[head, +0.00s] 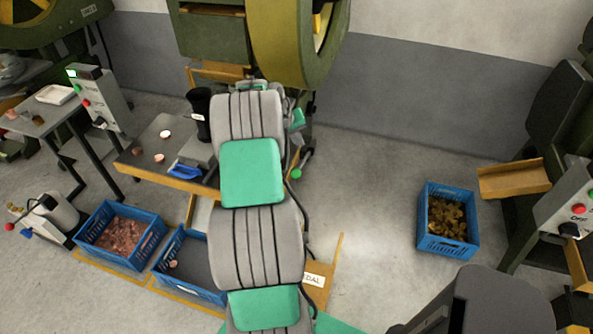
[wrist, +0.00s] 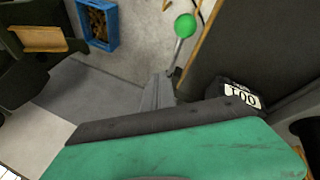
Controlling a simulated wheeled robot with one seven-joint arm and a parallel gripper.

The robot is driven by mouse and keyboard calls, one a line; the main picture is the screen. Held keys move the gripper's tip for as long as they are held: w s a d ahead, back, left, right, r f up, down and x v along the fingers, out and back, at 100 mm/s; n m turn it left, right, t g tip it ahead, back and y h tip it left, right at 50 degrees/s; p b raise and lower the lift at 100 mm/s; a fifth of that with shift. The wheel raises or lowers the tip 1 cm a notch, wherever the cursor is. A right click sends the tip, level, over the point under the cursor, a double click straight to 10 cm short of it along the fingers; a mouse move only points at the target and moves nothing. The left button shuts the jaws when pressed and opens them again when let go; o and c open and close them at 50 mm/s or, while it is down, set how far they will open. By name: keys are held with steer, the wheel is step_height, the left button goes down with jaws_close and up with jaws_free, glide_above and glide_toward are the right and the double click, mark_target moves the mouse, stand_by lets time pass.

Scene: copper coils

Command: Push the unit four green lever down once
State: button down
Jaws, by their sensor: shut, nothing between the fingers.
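The green lever is a round green knob (wrist: 185,25) on a thin pale shaft, at the top of the wrist view. In the head view the green knob (head: 296,173) sits just right of my arm, beside the machine. My gripper (wrist: 160,78) shows in the wrist view as narrow grey fingers, closed together and empty. The fingertips appear below and left of the knob, close to the lower end of the shaft; I cannot tell whether they touch it. In the head view my arm hides most of the gripper.
A blue crate of brass-coloured pieces (head: 429,240) stands on the floor at right. Two more blue crates stand at left, one with copper pieces (head: 101,228). A work table (head: 137,166) and a large green machine (head: 262,60) stand close to my arm.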

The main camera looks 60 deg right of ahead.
steer(key=f+b, duration=0.1)
steer(key=f, duration=0.1)
steer(key=a+f+b, duration=0.1)
steer(key=f, duration=0.1)
steer(key=a+f+b, duration=0.1)
steer(key=f, duration=0.1)
steer(key=shift+s+a, duration=0.15)
stand_by(1.8)
steer(key=shift+a+f, duration=0.1)
steer(key=shift+f, duration=0.25)
